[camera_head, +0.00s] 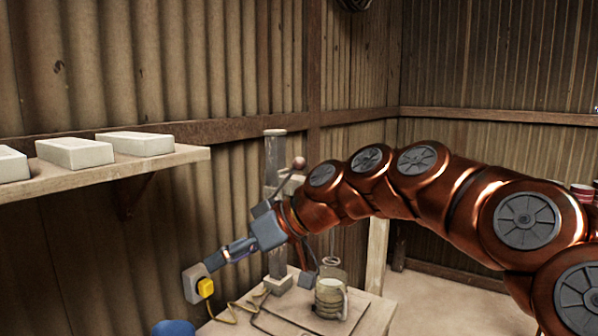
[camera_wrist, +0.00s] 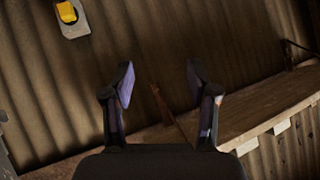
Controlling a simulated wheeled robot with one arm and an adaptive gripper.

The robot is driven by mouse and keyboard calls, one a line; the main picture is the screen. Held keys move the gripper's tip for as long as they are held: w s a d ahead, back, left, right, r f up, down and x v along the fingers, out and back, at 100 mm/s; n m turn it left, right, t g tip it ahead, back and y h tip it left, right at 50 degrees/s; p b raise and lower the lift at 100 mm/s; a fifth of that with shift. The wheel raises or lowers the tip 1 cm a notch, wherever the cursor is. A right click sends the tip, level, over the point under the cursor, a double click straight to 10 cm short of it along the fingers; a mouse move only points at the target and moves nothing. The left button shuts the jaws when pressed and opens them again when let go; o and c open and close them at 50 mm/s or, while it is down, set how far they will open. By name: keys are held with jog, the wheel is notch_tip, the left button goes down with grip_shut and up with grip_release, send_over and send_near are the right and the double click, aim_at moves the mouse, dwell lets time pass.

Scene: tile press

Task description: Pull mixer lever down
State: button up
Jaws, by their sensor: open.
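A grey upright post (camera_head: 276,150), likely the mixer stand, rises from the table behind my arm. A reddish-brown round knob (camera_head: 299,163), likely the end of the mixer lever, shows up beside the post, just above my arm. The rest of the lever is mostly hidden by my arm. My gripper (camera_head: 212,263) is left of the post and lower than the knob, close to the wall socket in the picture. In the wrist view my gripper (camera_wrist: 160,68) is open and empty, its fingers spread apart against the corrugated wall. The lever does not show there.
A wall socket with a yellow plug (camera_head: 206,287) is by my gripper; the yellow plug also shows in the wrist view (camera_wrist: 67,12). A shelf (camera_head: 190,156) bears pale bricks (camera_head: 75,152). The table (camera_head: 232,322) holds a jar (camera_head: 330,298) and a cable.

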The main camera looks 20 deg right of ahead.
jog(key=w+d+r+t+y, duration=0.2)
jog(key=w+d+r+t, duration=0.2)
jog(key=w+d+r, duration=0.45)
jog(key=m+t+h+b, duration=0.1)
jog(key=t+h, duration=0.1)
jog(key=t, duration=0.3)
send_near(305, 165)
jog(key=x, duration=0.4)
jog(key=shift+w+f, duration=0.1)
jog(key=shift+p+x, duration=1.15)
jog(key=shift+x, duration=2.6)
grip_shut()
